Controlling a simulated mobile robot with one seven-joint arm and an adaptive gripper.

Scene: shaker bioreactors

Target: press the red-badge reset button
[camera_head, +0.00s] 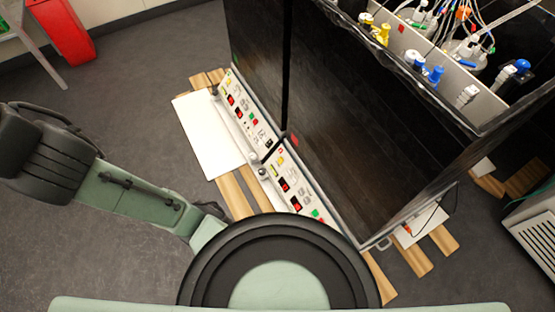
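Two dark shaker cabinets stand side by side, each with a light control panel low on its front. Which small part is the reset button is too small to tell. The farther cabinet (255,45) has a green badge (235,58) and a similar panel (246,112). My arm extends to the left, over the floor and away from the panels. My gripper does not show.
A white board (208,135) lies on wooden slats (234,196) before the panels. Tubed vessels with blue and yellow caps (435,75) sit in the nearer cabinet's top. A red bin (62,28) stands at upper left. The grey floor (140,95) at left is clear.

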